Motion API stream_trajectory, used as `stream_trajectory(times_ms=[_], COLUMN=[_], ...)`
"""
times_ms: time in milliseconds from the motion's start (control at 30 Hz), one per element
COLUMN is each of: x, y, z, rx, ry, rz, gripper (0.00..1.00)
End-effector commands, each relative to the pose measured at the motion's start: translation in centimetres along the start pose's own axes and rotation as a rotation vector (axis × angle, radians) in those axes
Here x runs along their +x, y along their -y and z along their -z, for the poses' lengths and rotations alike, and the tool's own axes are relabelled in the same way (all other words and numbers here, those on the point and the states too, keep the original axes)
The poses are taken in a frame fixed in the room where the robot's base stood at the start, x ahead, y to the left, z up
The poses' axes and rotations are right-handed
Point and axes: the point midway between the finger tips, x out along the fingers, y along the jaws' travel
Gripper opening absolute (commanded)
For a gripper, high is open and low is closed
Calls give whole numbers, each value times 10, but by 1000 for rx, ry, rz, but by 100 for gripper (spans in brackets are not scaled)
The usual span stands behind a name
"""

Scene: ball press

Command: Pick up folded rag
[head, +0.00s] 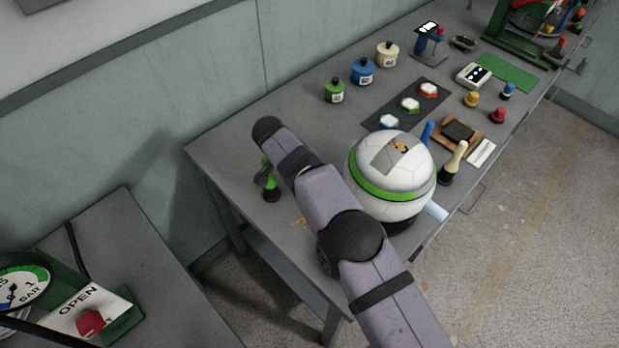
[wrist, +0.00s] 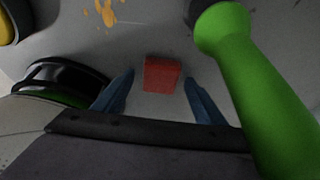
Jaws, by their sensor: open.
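A small red block-like piece, seemingly the folded rag (wrist: 161,75), lies on the grey bench in the wrist view. My gripper (wrist: 159,82) has two blue fingers spread apart, one on each side of the rag in the picture. Nothing is clamped between them, and whether they are at the rag's height I cannot tell. In the head view my arm reaches over the left end of the bench; the rag and fingers are hidden there.
A green handled tool (wrist: 250,80) with a dark end stands close right of the fingers. The white ball with a green band (head: 392,175) sits beside my arm. Yellow marks (head: 299,221) are on the bench. Green, blue and cream bottles (head: 362,72) stand further back.

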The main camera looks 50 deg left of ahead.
Motion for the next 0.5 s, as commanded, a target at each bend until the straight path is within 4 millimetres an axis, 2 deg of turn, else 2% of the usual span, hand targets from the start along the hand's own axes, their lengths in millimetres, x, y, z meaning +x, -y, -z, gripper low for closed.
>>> stream_trajectory(times_ms=[100,133,300,500], x=[0,0,0,0], y=[0,0,0,0], z=[0,0,0,0], rx=[0,0,0,0], ry=[0,0,0,0], rz=[0,0,0,0], gripper=[65,60,21,21])
